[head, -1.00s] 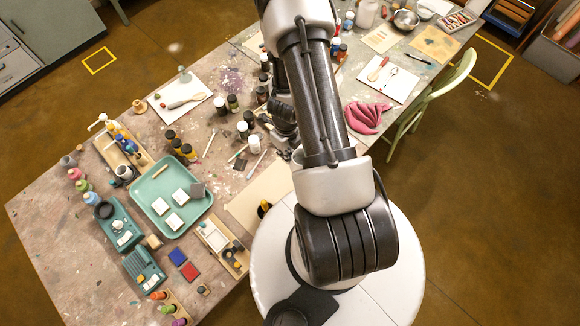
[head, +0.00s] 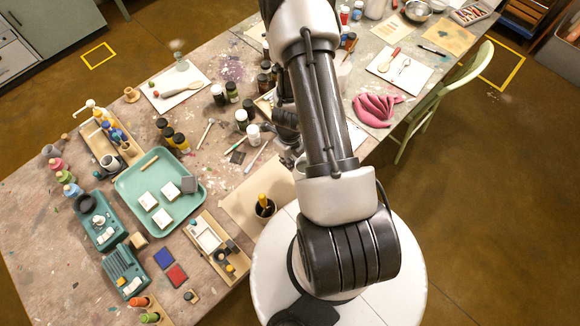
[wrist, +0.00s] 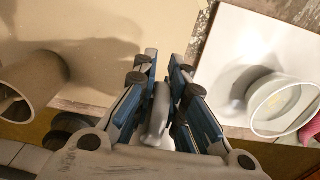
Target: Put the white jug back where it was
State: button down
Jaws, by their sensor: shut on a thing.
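In the wrist view, my gripper (wrist: 162,78) has its two blue-padded fingers closed about a smooth, pale grey-white piece of the white jug (wrist: 158,112), which looks like its handle. The jug's body is mostly hidden below the fingers and the gripper housing, so I cannot tell whether it touches the table. In the head view, my arm covers most of the gripper, and the jug cannot be made out clearly.
A white round vessel (wrist: 284,103) stands right of my gripper in the wrist view. A beige cylinder (wrist: 38,82) is at left. A pink cloth (head: 374,110) lies right.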

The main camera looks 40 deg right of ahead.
jog(key=shift+f+b, duration=1.6)
jog(key=shift+f, duration=0.3)
jog(key=shift+f, duration=0.1)
jog(key=shift+f, duration=0.15)
jog(key=c, duration=1.6)
grip_release()
jog(key=shift+c, duration=0.2)
jog(key=shift+r, duration=0.2)
